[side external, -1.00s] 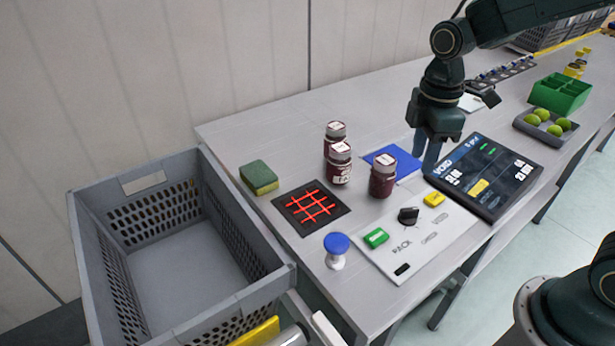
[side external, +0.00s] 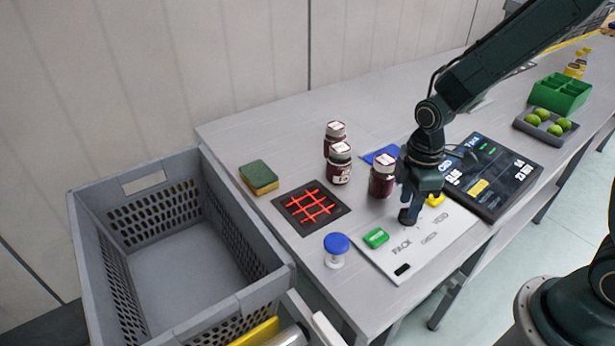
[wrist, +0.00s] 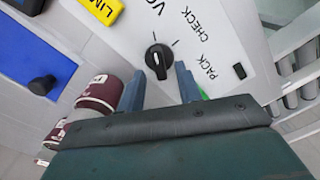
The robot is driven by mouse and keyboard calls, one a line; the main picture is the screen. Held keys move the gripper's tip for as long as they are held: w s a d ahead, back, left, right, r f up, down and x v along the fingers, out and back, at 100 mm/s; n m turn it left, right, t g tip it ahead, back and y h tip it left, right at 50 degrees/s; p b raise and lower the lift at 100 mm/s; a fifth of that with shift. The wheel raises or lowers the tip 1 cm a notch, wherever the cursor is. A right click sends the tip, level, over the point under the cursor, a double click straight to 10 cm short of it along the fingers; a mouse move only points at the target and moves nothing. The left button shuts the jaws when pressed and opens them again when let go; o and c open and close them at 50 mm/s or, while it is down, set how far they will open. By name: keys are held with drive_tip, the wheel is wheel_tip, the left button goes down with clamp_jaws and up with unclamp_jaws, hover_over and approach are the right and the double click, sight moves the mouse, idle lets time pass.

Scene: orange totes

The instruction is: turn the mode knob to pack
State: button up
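The black mode knob (wrist: 158,58) has a white pointer line and sits on the white panel (side external: 440,245). In the wrist view the line runs roughly up the picture, toward the VOID side; the exact mark is hard to tell. The printed words CHECK (wrist: 195,25) and PACK (wrist: 207,68) lie to the knob's right there. My gripper (wrist: 160,84) is open, its two blue-grey fingers apart with the knob between and just beyond their tips. I cannot tell whether they touch it. In the side view my gripper (side external: 409,208) is down over the knob and mostly hides it.
Dark red jars (side external: 383,176) stand close behind my gripper. A blue-topped plunger (side external: 336,245) stands at the left, and a dark screen (side external: 490,178) lies at the right.

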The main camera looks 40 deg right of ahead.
drive_tip(key=shift+f, duration=0.55)
clamp_jaws()
